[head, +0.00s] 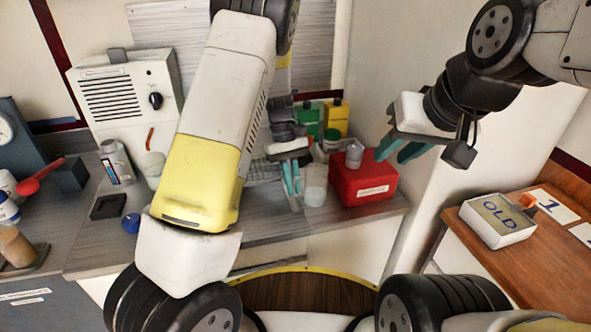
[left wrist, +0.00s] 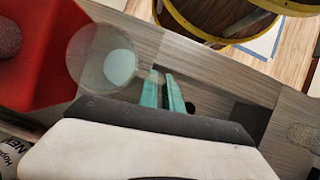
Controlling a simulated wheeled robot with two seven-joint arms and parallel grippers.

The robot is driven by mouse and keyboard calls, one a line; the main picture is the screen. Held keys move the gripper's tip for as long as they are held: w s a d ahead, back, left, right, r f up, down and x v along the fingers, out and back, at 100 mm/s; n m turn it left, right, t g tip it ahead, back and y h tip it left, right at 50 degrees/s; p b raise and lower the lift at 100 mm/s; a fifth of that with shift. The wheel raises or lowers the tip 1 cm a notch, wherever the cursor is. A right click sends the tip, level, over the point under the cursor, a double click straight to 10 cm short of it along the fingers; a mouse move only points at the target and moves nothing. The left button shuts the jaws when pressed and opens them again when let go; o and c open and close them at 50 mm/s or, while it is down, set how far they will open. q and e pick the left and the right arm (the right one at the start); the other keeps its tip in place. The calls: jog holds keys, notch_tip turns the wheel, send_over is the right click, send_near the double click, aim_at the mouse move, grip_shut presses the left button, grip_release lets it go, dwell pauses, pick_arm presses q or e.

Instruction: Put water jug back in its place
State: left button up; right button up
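A clear, whitish round vessel, which looks like the water jug (head: 315,186), is at the counter's front part beside the red box. In the left wrist view the jug (left wrist: 101,58) is seen from above, left of the fingers. My left gripper (head: 292,184) points down at the jug's left side, its teal fingers close together with a narrow gap. It also shows in the left wrist view (left wrist: 166,92). Whether the fingers hold a handle is too unclear to tell. My right gripper (head: 401,150) is open and empty, above and right of the red box.
The red box (head: 362,181) stands right of the jug. Green (head: 308,121) and yellow (head: 336,118) containers stand behind. A drying rack (head: 264,170) is left of the fingers. A wooden desk (head: 520,258) with a box marked OLD (head: 497,221) is at right.

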pick_arm(q)
jog(key=o, duration=0.4)
jog(key=shift+c, duration=0.2)
jog(key=v, duration=1.2)
jog(key=s+a+r+m+t+h, duration=0.15)
jog(key=s+a+r+t, duration=0.35)
jog(key=s+r, duration=0.55)
jog(key=s+a+r+m+t, duration=0.1)
jog(key=s+m+t, duration=0.1)
jog(key=s, duration=0.4)
jog(key=s+a+r+m+t+y, duration=0.1)
jog(key=s+m+t, duration=0.1)
jog(key=s, duration=0.5)
jog(key=shift+a+r+t, duration=0.3)
jog(key=shift+r+t, duration=0.05)
jog(key=shift+t, duration=0.45)
jog(key=shift+s+y, duration=0.15)
jog(key=shift+y, duration=0.1)
